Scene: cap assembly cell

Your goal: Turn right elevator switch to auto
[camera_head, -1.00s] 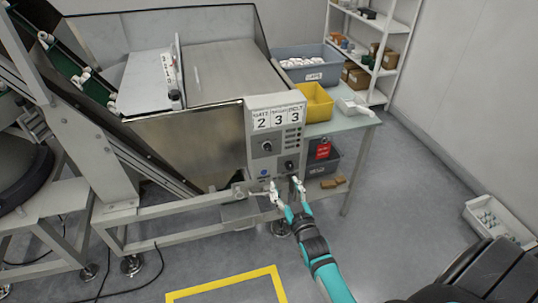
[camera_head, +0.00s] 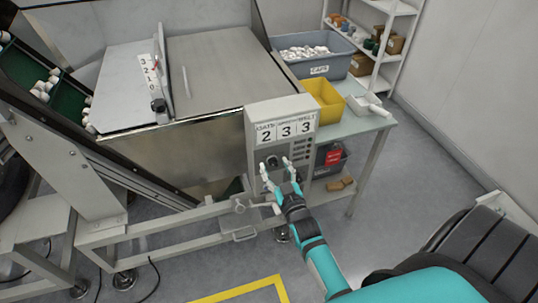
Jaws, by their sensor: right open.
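The grey control box (camera_head: 281,116) stands at the front right corner of the metal hopper, with number cards reading 2, 3, 3 on its upper face. A dark round knob (camera_head: 272,160) shows on its face below the cards. My right gripper (camera_head: 276,168) is in front of the box's face, its two white fingertips spread apart, just under and beside the knob. It is open with nothing between the fingers. The gripper hides the lower part of the panel, and I cannot tell whether it touches it. My left gripper is not in view.
A side table (camera_head: 372,122) behind the box holds a yellow bin (camera_head: 326,105), a grey bin of white caps (camera_head: 343,66) and a white scoop (camera_head: 368,107). A red tag (camera_head: 333,157) hangs beside the box. A conveyor frame (camera_head: 75,160) runs at left.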

